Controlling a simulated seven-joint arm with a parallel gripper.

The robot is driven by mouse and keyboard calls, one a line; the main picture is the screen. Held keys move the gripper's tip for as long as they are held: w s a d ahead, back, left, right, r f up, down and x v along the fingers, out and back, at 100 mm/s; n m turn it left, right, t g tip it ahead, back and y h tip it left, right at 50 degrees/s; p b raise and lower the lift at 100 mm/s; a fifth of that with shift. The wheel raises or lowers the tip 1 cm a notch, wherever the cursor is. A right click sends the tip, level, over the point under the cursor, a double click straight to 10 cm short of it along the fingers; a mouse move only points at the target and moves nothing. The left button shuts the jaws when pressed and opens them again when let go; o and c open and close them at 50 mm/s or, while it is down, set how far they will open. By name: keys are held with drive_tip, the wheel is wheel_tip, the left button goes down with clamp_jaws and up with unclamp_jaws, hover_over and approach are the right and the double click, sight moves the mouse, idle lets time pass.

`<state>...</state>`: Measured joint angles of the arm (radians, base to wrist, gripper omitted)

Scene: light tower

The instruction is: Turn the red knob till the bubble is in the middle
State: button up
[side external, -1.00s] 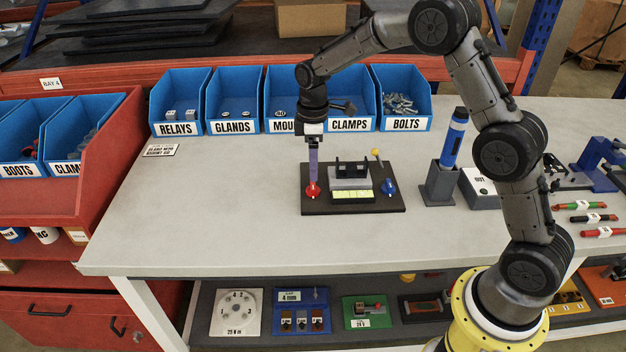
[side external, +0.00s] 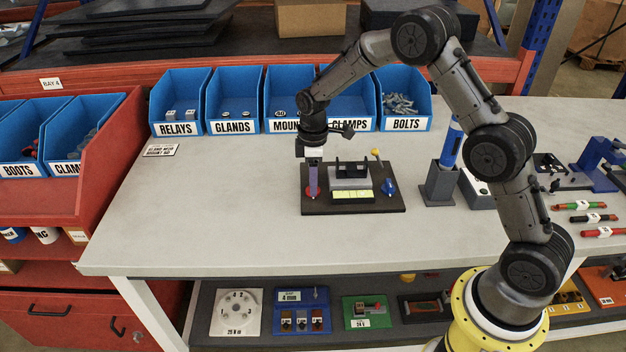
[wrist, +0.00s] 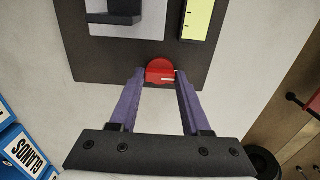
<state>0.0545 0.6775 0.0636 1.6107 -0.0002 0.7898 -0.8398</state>
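The red knob (wrist: 160,70) sits at one edge of the dark baseplate (wrist: 95,70), with a short white mark on it. In the side view the fingers mostly hide the knob (side external: 312,196). My gripper (wrist: 161,77) points down over the knob, its two purple fingers apart, one on each side of it. I cannot tell whether they touch it. The yellow-green level vial (side external: 352,195) lies at the front of the plate, right of the knob; part of the vial (wrist: 196,18) shows in the wrist view. I cannot make out the bubble's position.
A blue knob (side external: 389,187) and a yellow-topped lever (side external: 376,153) are on the plate's right side. A grey block with a black bracket (side external: 350,172) stands behind the vial. A holder with a blue tool (side external: 440,182) stands to the right.

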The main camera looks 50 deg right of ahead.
clamp_jaws()
drive_tip(key=shift+m, duration=0.3)
drive_tip(key=m, duration=0.3)
drive_tip(key=shift+m, duration=0.4)
drive_tip(key=m, duration=0.3)
drive_tip(key=shift+m, duration=0.3)
drive_tip(key=m, duration=1.1)
drive_tip(key=shift+m, duration=0.4)
